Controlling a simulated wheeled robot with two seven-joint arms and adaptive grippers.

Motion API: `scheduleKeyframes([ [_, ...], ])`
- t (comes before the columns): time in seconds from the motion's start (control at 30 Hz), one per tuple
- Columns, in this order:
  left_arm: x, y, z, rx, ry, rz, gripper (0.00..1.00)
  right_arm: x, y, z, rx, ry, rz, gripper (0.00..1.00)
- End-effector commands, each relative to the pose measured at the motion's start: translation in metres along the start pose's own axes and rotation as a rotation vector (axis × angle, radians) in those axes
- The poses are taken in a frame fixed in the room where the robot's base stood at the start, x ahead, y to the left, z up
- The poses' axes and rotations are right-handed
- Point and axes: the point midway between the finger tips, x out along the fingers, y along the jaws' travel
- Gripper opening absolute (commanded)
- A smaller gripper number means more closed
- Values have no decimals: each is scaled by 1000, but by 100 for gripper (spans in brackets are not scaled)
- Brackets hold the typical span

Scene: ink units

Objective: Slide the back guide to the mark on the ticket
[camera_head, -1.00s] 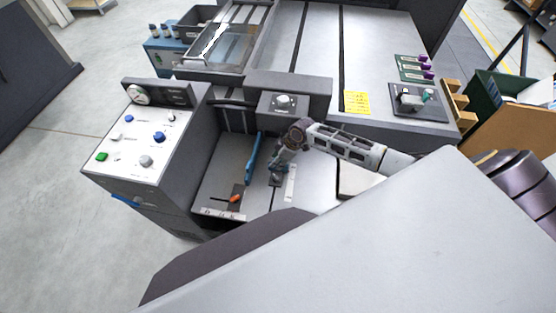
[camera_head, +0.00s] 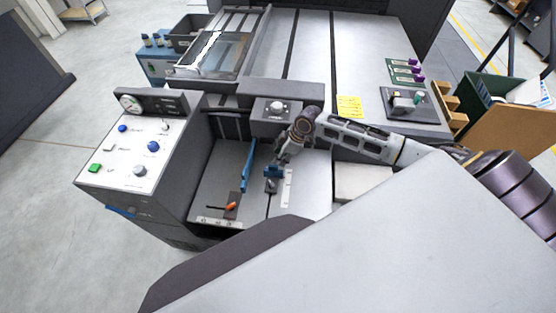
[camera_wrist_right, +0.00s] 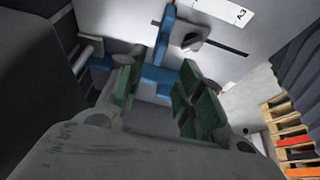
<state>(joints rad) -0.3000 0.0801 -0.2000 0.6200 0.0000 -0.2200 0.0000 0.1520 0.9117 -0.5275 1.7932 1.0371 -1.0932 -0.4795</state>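A blue guide piece (camera_head: 273,171) stands at the slot in the machine's grey feed tray (camera_head: 308,185), beside a pale scale strip (camera_head: 287,188). I take it to be the back guide. My right gripper (camera_head: 280,160) is right above and behind it. In the right wrist view my right gripper (camera_wrist_right: 165,95) has its green-padded fingers apart, with the guide's blue bars (camera_wrist_right: 158,73) at and beyond the gap. I cannot tell whether the fingers touch it. The yellow ticket (camera_head: 349,106) lies on the machine top; its writing is too small to read. My left gripper is not in view.
A longer blue guide (camera_head: 248,166) stands left of the slot. An orange-red lever (camera_head: 231,206) sits near the tray's front. A dark block (camera_wrist_right: 192,40) sits in a slot near an A3 label (camera_wrist_right: 239,13). A control panel (camera_head: 132,148) is left; a knob box (camera_head: 276,112) stands behind.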

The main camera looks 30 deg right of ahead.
Motion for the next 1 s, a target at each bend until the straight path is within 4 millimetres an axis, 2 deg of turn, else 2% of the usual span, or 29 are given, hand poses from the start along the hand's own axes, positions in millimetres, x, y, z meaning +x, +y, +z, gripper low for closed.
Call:
scheduleKeyframes([
  [0.1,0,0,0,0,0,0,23,-14,0,1,1,-2,0,36],
  [0.3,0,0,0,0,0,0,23,-29,0,1,1,-1,0,36],
  [0.73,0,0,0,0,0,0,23,-34,0,0,1,0,-1,36],
  [1.0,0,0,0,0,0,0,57,-32,-5,-1,0,0,-3,36],
])
